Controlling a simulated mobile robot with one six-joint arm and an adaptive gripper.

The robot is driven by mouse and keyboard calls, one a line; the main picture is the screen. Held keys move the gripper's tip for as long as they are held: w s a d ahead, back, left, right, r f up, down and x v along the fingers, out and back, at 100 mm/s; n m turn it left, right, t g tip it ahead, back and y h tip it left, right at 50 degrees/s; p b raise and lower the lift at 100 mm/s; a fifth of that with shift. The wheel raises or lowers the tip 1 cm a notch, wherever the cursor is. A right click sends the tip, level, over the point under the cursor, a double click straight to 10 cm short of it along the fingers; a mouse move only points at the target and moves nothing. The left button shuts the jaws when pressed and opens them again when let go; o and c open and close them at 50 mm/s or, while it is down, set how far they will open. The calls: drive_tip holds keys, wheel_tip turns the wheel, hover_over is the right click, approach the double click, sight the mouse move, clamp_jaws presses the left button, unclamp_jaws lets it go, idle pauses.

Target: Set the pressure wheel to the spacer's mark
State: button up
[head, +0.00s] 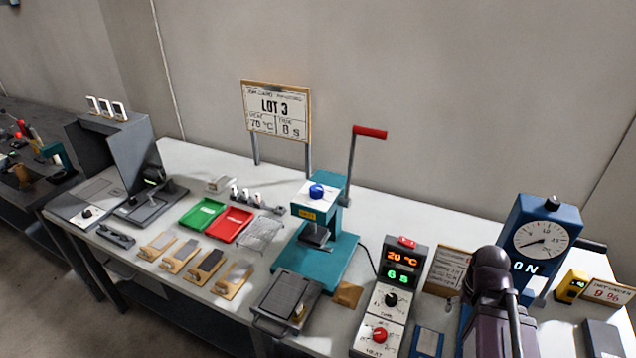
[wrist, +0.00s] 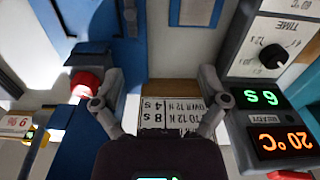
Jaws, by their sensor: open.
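The pressure wheel appears to be the blue knob (head: 317,190) on a white plate on top of the teal press (head: 345,255) in the head view. Any marks around it are too small to read. I cannot tell which object is the spacer or read its mark. My gripper (wrist: 162,88) is open and empty in the wrist view, over a printed card (wrist: 172,118) between the blue machine and the control box. It is well to the right of the press. In the head view my dark arm hides it.
The control box (head: 392,300) reads 20 °C and 6 S. The press's red-handled lever (head: 369,132) stands up. A LOT 3 sign (head: 277,110), a green tray (head: 202,214), a red tray (head: 230,225) and wooden boards (head: 232,280) are left.

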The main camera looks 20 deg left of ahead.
wheel_tip(320, 180, up, 20)
drive_tip(key=w+f+p, duration=0.1)
drive_tip(key=w+p, duration=0.1)
drive_tip(key=p, duration=1.6)
wheel_tip(320, 180, up, 10)
drive_tip(key=m+p, duration=0.9)
drive_tip(key=m, duration=0.7)
hover_over(316, 187)
drive_tip(key=shift+s+f, duration=0.15)
drive_tip(key=shift+f, duration=0.05)
drive_tip(key=shift+f, duration=0.1)
wheel_tip(316, 187, down, 14)
drive_tip(key=b, duration=1.3)
drive_tip(key=shift+r, duration=0.2)
